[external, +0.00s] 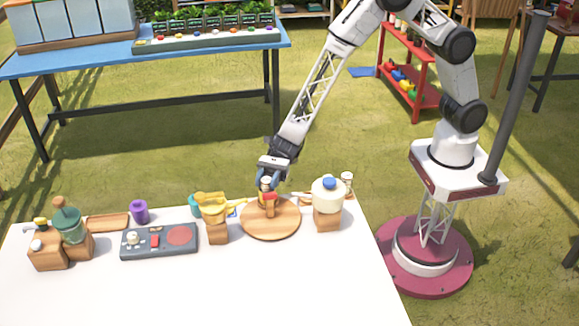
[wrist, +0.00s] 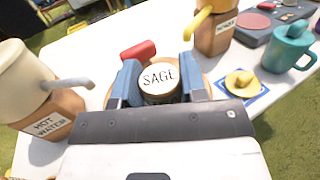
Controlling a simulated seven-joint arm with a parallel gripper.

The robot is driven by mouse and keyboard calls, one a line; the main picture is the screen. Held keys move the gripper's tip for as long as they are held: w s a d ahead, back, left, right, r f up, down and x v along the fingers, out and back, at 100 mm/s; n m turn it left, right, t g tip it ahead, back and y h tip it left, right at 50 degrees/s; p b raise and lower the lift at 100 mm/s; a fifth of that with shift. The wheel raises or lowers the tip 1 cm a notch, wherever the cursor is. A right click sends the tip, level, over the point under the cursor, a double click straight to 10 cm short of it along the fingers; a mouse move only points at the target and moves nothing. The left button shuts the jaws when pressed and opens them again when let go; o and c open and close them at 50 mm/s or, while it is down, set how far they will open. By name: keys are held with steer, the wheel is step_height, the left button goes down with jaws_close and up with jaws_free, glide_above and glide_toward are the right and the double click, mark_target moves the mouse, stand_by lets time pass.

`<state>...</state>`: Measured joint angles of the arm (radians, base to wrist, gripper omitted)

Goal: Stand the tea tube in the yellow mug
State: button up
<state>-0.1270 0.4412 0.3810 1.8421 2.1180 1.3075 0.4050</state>
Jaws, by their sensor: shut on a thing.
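My gripper (external: 267,181) is over the round wooden board (external: 284,222). It is shut on the tea tube (wrist: 160,77), whose round pale lid reads SAGE. In the wrist view the blue-grey fingers sit on either side of the lid. Most of the tube is hidden below its lid, and I cannot tell whether it touches the board. A small yellow piece (wrist: 240,82) sits on a blue-patterned tile, right of the gripper in the wrist view. I cannot tell whether it is the yellow mug, and no other yellow mug shows clearly.
A red piece (wrist: 138,50) is close beside the tube. The cream hot-water dispenser (external: 328,196) stands right of the board, and a yellow-topped honey dispenser (external: 212,207) left. A teal mug (wrist: 287,48), a purple mug (external: 140,211) and a dark control panel (external: 160,241) are farther left. The table front is clear.

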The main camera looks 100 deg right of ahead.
steer(key=shift+f, duration=0.4)
steer(key=o, duration=0.9)
steer(key=shift+o, duration=0.2)
steer(key=shift+d+r, duration=0.1)
steer(key=shift+r, duration=0.2)
steer(key=v, duration=1.2)
